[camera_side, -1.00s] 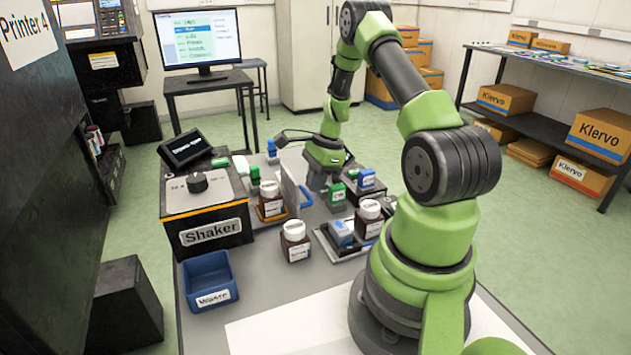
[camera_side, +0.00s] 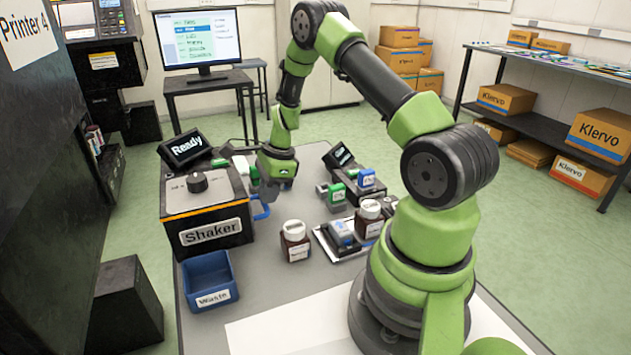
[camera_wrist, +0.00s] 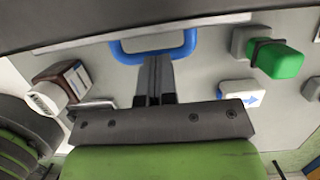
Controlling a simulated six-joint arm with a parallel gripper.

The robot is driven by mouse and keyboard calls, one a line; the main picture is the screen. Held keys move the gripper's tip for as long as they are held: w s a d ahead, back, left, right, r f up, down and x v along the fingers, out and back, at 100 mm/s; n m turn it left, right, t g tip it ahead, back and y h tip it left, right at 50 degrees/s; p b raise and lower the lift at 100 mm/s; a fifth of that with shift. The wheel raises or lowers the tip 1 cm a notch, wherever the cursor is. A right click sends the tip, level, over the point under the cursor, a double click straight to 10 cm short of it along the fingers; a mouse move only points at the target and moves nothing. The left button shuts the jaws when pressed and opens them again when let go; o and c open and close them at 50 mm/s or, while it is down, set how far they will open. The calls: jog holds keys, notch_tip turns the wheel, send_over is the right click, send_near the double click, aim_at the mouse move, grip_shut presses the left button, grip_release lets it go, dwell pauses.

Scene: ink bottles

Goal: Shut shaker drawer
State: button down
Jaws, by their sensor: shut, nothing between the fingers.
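The shaker (camera_side: 205,218) is a dark box with a pale top and a black knob. Its screen (camera_side: 186,146) reads "Ready". The drawer's blue handle (camera_side: 261,208) sits close beside the shaker's right side. In the wrist view, the handle (camera_wrist: 122,52) is attached to the drawer's pale front (camera_wrist: 140,34), which lies against or very near the dark shaker body; I cannot tell whether a thin gap is left. The drawer's inside is hidden. My gripper (camera_side: 268,196) is shut and empty, pointing down at the handle. Its fingers (camera_wrist: 155,78) overlap the handle's bar in the wrist view.
A brown bottle with a white cap (camera_side: 295,243) stands in front of my gripper. A blue waste bin (camera_side: 209,283) is at front left. Green and blue items (camera_side: 345,192) and a tray with a bottle (camera_side: 340,243) stand to the right. Bare table lies between.

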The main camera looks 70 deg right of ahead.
jog(key=shift+s, duration=0.1)
jog(key=s+d+r, duration=0.2)
jog(key=d, duration=0.1)
jog(key=shift+s+d, duration=0.1)
jog(key=shift+s, duration=0.3)
jog(key=v, duration=0.9)
jog(key=a+r+n, duration=0.6)
jog(key=a+r, duration=0.2)
jog(key=s+a+r+n+t, duration=0.2)
jog(key=s+a+r+n, duration=0.2)
jog(key=s+a+n, duration=0.2)
jog(key=s+a+r+n+t, duration=0.2)
jog(key=s+a+r+n, duration=0.3)
jog(key=a+n, duration=0.4)
jog(key=shift+s+a+n+t, duration=0.25)
jog(key=shift+s+n+t, duration=0.15)
jog(key=shift+s+n, duration=0.45)
jog(key=shift+w, duration=0.1)
